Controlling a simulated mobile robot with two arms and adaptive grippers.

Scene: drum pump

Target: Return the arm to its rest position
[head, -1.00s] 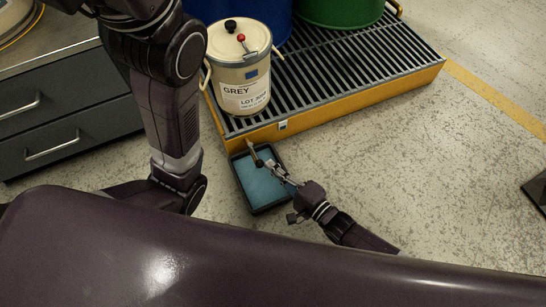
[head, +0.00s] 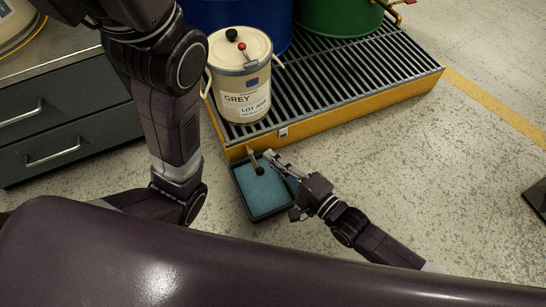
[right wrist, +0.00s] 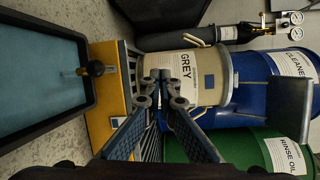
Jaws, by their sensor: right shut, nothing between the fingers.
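My right gripper (head: 268,155) reaches in from the lower right in the head view. Its fingers are shut and empty, just right of the small tap (head: 254,162) on the yellow pallet's front. The black tray (head: 262,216) with a teal floor lies on the floor below the tap. My left arm shows at the left in the head view; its gripper is out of view.
The cream GREY drum (head: 240,75) stands on the slatted yellow spill pallet (head: 350,115). Blue (head: 228,14) and green (head: 335,18) drums stand behind. A dark drawer cabinet (head: 70,125) is at the left.

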